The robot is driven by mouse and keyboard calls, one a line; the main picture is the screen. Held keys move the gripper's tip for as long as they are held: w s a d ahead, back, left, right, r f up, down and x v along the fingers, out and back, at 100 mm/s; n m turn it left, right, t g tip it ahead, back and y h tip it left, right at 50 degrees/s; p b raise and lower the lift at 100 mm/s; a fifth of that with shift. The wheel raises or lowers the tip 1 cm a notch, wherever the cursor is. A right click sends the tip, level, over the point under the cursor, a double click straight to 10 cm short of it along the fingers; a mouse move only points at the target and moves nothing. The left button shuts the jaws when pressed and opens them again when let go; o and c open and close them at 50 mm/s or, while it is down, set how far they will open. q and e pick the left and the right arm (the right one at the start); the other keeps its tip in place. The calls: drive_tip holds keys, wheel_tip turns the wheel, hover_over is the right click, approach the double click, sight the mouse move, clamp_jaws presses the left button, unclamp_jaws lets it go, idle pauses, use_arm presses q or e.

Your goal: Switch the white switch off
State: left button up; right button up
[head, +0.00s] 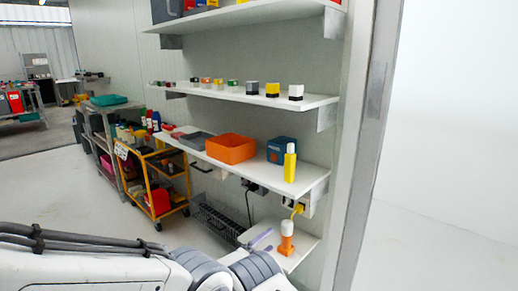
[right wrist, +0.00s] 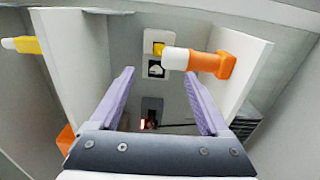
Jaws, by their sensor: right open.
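I cannot clearly single out the white switch. In the head view a lavender finger of my right gripper (head: 262,238) shows by the low shelf. My left gripper is not in view.
An orange-and-white bottle (right wrist: 200,62) stands on the low shelf (head: 262,230), close to the gripper's right finger in the wrist picture. Above are a shelf with a yellow bottle (head: 290,163) and an orange bin (head: 230,149). A wire basket (head: 217,222) hangs to the left.

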drive_tip(key=w+d+r+m+t+y, duration=0.1)
drive_tip(key=w+d+r+y, duration=0.1)
drive_tip(key=w+r+y, duration=0.45)
drive_tip(key=s+d+r+m+g+y, duration=0.2)
drive_tip(key=s+d+r+y, duration=0.1)
drive_tip(key=s+r+y, duration=0.15)
drive_tip(key=s+d+f+m+g, duration=0.1)
drive_tip(key=s+d+m+g, duration=0.2)
drive_tip(key=s, duration=0.9)
drive_tip(key=s+d+f+m+g+y, duration=0.15)
drive_tip(key=s+d+g, duration=0.25)
drive_tip(key=s, duration=0.7)
drive_tip(key=s+d+m+g+h, duration=0.1)
drive_tip(key=s+d+m+g, duration=0.2)
drive_tip(key=s, duration=0.9)
drive_tip(key=s+a+r+n+g+y, duration=0.1)
drive_tip(key=s+a+r+n, duration=0.25)
drive_tip(key=s+a, duration=0.3)
drive_tip(key=s+a+r+n+g+y, duration=0.1)
drive_tip(key=s+a+r+n, duration=0.1)
drive_tip(key=s+a+n, duration=0.4)
wheel_tip(320, 180, up, 33)
drive_tip(key=m+p, duration=0.1)
drive_tip(key=p, duration=3.1)
drive_tip(key=shift+s+a+f+p, duration=0.15)
drive_tip(key=shift+s+p, duration=0.1)
drive_tip(key=shift+p, duration=0.05)
drive_tip(key=shift+h, duration=0.25)
drive_tip(key=shift+c, duration=0.3)
